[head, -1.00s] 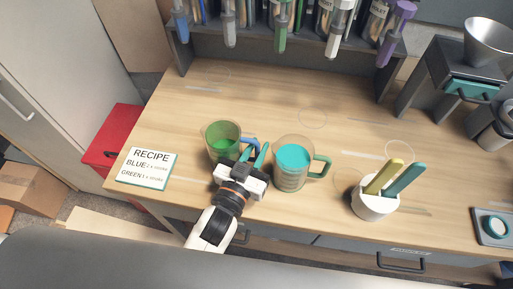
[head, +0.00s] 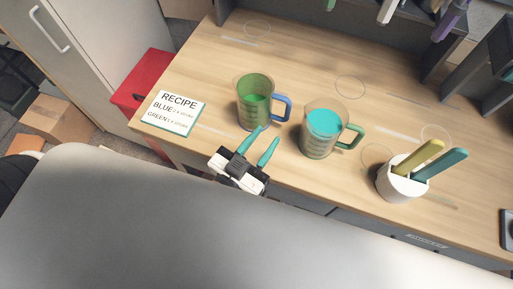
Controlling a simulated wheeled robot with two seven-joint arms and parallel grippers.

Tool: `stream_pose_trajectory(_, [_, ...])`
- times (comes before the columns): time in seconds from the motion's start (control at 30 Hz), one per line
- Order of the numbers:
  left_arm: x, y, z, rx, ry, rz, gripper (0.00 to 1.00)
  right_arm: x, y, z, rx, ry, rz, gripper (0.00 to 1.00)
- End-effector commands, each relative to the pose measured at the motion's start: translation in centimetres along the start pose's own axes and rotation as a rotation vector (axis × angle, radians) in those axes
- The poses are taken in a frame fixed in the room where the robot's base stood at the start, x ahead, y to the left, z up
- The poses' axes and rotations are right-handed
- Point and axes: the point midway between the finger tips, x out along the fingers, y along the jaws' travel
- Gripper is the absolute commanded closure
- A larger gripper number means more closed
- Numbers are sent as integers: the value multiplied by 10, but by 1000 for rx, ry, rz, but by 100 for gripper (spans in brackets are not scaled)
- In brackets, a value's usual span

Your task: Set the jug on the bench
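A clear jug with green liquid and a blue handle (head: 254,102) stands upright on the wooden bench (head: 205,75), left of centre. A second jug, with teal liquid and a green handle (head: 321,128), stands upright to its right. My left gripper (head: 267,139) is open and empty at the bench's front side. Its two teal fingers point toward the gap between the jugs. The fingertips are just in front of the green-liquid jug and look clear of its handle. My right gripper is not in view.
A recipe card (head: 173,113) lies on the bench at left. A white cup (head: 399,186) holding a yellow and a teal stick stands at right. A red box (head: 151,75) is beside the bench. Dark shelving edges the back right. The bench behind the jugs is clear.

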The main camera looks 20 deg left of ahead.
Motion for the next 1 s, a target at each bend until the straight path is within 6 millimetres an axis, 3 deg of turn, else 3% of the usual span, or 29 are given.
stream_pose_trajectory(0.23, [-19, 0, 0, 0, 0, 0, 67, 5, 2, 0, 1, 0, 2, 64])
stream_pose_trajectory(1.0, [-20, 0, 0, 0, 0, 0, 67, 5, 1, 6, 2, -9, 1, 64])
